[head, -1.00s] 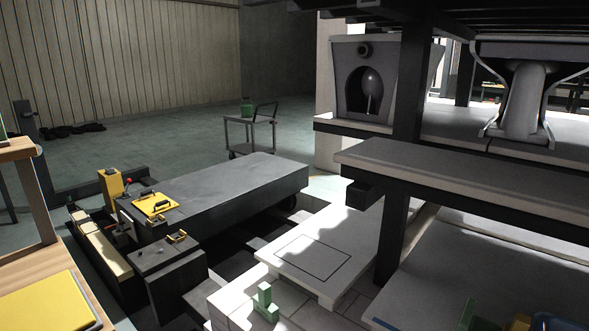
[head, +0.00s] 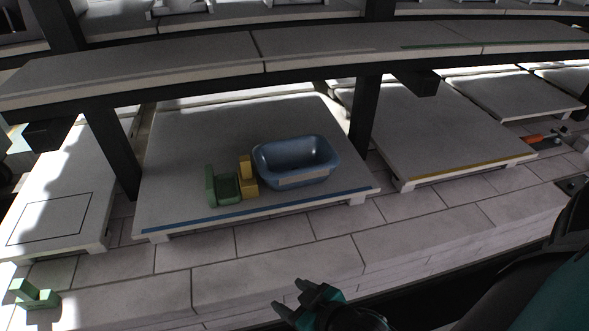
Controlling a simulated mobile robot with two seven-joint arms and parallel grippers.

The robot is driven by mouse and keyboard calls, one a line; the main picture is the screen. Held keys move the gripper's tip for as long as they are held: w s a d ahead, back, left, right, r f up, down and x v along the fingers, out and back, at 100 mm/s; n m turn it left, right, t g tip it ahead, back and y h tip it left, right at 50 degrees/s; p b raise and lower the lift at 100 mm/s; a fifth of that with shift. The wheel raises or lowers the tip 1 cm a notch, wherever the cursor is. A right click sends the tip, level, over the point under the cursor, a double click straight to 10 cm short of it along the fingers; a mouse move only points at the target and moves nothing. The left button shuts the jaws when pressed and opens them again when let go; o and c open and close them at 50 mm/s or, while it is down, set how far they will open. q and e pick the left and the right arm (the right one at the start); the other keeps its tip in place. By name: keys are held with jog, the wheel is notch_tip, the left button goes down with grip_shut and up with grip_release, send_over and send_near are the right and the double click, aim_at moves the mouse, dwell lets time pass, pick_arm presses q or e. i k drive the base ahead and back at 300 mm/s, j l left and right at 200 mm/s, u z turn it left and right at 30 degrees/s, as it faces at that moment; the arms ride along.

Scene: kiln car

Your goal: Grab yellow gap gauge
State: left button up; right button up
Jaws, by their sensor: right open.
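The yellow gap gauge (head: 248,177) is a small stepped block on the grey slab with the blue front stripe (head: 170,200). It stands between a green block-shaped gauge (head: 223,186) on its left and a blue basin (head: 296,161) on its right, very close to both. My right gripper (head: 291,297) is at the bottom of the head view, open and empty, in front of and below the slab, apart from the gauge. My left gripper is not in view.
Dark posts (head: 365,112) and an upper shelf (head: 200,62) frame the slab from above. Another green gauge (head: 34,294) sits at lower left on the brick deck (head: 250,262). A slab with a yellow stripe (head: 440,135) lies to the right, with an orange-handled tool (head: 541,138) beyond.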

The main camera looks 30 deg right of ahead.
aim_at(248, 185)
jog(key=z, duration=0.7)
jog(key=l+u, duration=0.1)
jog(key=u, duration=0.15)
